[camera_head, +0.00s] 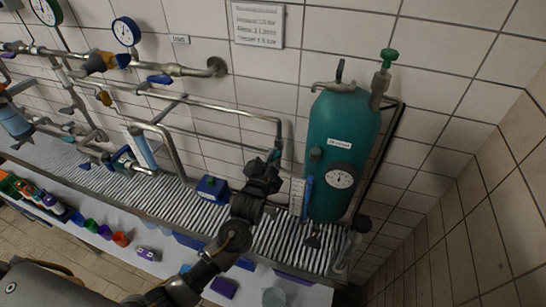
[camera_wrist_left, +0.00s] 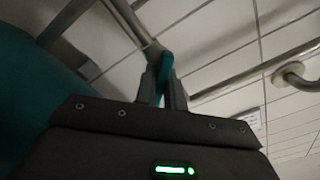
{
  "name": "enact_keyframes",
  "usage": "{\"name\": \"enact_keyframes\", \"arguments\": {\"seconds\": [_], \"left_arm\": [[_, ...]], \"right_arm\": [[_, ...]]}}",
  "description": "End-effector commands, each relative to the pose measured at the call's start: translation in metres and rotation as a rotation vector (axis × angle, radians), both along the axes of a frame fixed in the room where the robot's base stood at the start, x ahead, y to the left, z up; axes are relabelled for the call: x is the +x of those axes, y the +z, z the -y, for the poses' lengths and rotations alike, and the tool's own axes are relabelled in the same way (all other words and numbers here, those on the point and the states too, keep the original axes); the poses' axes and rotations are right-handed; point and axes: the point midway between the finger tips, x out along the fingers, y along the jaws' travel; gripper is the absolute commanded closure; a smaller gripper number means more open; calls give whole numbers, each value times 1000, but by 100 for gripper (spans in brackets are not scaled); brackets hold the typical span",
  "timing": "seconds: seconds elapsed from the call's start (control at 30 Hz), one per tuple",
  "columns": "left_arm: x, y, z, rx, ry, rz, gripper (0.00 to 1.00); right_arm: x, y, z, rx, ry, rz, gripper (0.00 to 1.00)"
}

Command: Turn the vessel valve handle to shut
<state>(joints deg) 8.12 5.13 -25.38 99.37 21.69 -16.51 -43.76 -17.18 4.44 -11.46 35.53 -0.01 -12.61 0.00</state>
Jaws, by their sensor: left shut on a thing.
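The vessel (camera_head: 342,125) is a teal upright cylinder with a round gauge and a green-topped valve, standing against the tiled wall. In the left wrist view it fills the left side as a teal surface (camera_wrist_left: 28,85). My left gripper (camera_head: 274,160) is at the pipe just left of the vessel. In the left wrist view its fingers (camera_wrist_left: 163,90) are shut on a blue-teal handle (camera_wrist_left: 165,64), whose upper end shows between them in front of a metal pipe. In the head view the gripper hides this handle. My right gripper is not in view.
Metal pipes (camera_head: 215,102) run along the wall to the left, with more blue handles (camera_head: 160,79). A blue box (camera_head: 212,188) sits on the ribbed shelf left of my gripper. Coloured cups (camera_head: 105,232) stand lower left. A bare tiled wall (camera_head: 480,200) closes the right side.

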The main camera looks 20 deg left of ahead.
Motion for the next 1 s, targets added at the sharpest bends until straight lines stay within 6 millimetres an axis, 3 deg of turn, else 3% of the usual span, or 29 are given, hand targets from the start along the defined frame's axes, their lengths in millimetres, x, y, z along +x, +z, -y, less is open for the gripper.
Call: {"name": "enact_keyframes", "arguments": {"seconds": [0.6, 1.0], "left_arm": [[0, 1, 0, 556, 0, 37, 100], [0, 1, 0, 759, 0, 50, 100]], "right_arm": [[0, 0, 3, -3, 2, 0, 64], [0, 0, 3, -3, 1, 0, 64]]}}
